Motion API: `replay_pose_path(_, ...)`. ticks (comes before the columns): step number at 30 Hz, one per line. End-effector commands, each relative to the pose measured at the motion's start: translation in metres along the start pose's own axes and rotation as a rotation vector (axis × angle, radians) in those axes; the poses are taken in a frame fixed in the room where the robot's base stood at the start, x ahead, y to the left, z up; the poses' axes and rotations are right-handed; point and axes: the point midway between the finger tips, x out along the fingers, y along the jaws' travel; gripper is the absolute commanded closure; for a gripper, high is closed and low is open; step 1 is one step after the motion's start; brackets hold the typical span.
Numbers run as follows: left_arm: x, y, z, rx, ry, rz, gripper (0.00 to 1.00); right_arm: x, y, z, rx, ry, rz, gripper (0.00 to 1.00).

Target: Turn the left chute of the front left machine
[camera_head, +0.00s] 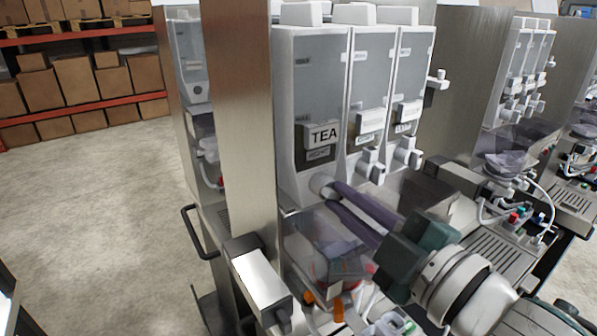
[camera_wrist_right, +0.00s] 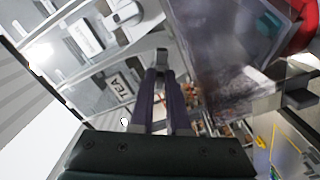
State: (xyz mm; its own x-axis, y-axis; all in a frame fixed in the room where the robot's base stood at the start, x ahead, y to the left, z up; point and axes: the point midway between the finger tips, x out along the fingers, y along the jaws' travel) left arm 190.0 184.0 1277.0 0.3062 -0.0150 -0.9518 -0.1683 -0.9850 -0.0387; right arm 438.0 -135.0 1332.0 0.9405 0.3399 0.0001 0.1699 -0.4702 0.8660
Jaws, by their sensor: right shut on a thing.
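The front left machine has three clear canisters side by side, the left one marked TEA (camera_head: 310,85). Its left chute (camera_head: 319,184) is a pale spout at the foot of the TEA canister. My right gripper (camera_head: 334,188) reaches in from the lower right, and its purple fingers are shut on this chute. In the right wrist view the fingertips (camera_wrist_right: 159,74) meet at the grey chute (camera_wrist_right: 162,54), with the TEA label beside them. The fingers hide part of the chute, so its exact turn is hard to tell. My left gripper is not in view.
The middle chute (camera_head: 370,163) and right chute (camera_head: 407,152) are close by on the right. A steel side panel (camera_head: 247,130) stands left of the canisters. A clear mixing bowl (camera_head: 325,243) sits below. More machines (camera_head: 520,80) stand at right.

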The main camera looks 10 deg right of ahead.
Motion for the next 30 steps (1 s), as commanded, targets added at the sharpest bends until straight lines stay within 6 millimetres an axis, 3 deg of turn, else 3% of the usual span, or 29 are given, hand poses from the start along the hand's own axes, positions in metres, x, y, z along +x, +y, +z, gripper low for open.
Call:
replay_pose_path(10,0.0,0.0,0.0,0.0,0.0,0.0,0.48,0.0,0.0,0.0,0.001,-0.001,-0.001,1.0)
replay_pose_path(11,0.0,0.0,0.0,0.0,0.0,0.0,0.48,0.0,0.0,0.0,0.001,-0.001,-0.001,0.82)
replay_pose_path(18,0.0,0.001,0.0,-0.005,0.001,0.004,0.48,0.0,0.0,0.0,0.0,0.0,-0.001,0.55)
replay_pose_path(26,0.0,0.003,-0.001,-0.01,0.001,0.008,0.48,-0.001,0.0,0.0,0.0,0.0,0.0,0.55)
replay_pose_path(30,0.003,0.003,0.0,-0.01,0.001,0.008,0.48,-0.012,-0.002,0.001,-0.001,-0.001,-0.002,0.55)
